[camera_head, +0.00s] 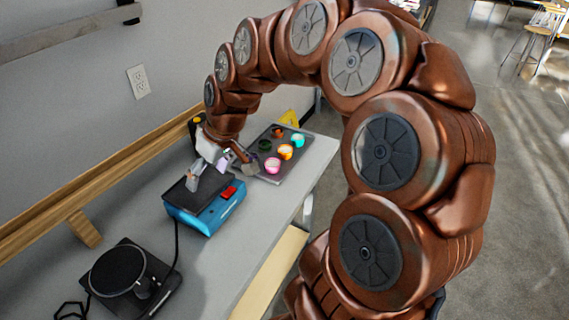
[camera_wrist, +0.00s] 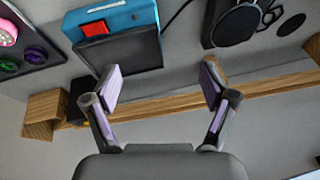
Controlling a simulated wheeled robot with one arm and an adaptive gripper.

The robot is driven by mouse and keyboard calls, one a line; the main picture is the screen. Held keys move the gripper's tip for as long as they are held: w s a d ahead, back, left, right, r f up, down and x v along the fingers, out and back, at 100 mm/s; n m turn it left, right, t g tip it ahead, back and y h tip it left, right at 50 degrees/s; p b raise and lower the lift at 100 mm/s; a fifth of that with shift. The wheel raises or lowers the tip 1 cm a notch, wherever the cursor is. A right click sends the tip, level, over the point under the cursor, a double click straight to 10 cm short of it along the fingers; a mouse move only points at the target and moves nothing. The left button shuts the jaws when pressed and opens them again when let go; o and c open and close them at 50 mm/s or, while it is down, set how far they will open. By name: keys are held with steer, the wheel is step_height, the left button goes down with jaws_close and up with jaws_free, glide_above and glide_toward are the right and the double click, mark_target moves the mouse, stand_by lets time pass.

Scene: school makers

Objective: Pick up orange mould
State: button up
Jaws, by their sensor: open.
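The orange mould (camera_head: 285,151) is a small, bright round piece on a grey tray (camera_head: 297,169) in the head view. It sits between a pink mould (camera_head: 272,165) and a cyan mould (camera_head: 298,140). My gripper (camera_head: 219,168) is left of the tray, above or near the blue device. In the wrist view my gripper (camera_wrist: 161,82) has its two fingers spread wide with nothing between them.
A blue device (camera_head: 205,217) with a dark top and red switch stands on the grey bench. A round black device (camera_head: 118,269) with a cable is nearer. A wooden rail (camera_head: 120,165) runs along the wall. A dark green mould (camera_head: 265,146) and a darker orange piece (camera_head: 278,132) share the tray.

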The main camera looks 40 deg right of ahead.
steer(key=w+d+f+m+t+b, duration=0.1)
steer(key=w+d+f+b, duration=0.2)
steer(key=d, duration=0.4)
steer(key=w+d+f+t+b, duration=0.2)
steer(key=w+d+f, duration=0.25)
steer(key=d, duration=0.25)
steer(key=m+t+h+b, duration=0.2)
steer(key=h+b, duration=0.2)
steer(key=b, duration=0.1)
glide_toward(286, 149)
steer(key=shift+w+a+f, duration=0.2)
steer(key=shift+w+f, duration=0.8)
steer(key=shift+f, duration=0.05)
steer(key=shift+d+f, duration=0.2)
steer(key=shift+p+x, duration=0.95)
steer(key=shift+x, duration=2.75)
steer(key=shift+d, duration=0.1)
steer(key=shift+r, duration=0.1)
steer(key=c, duration=1.3)
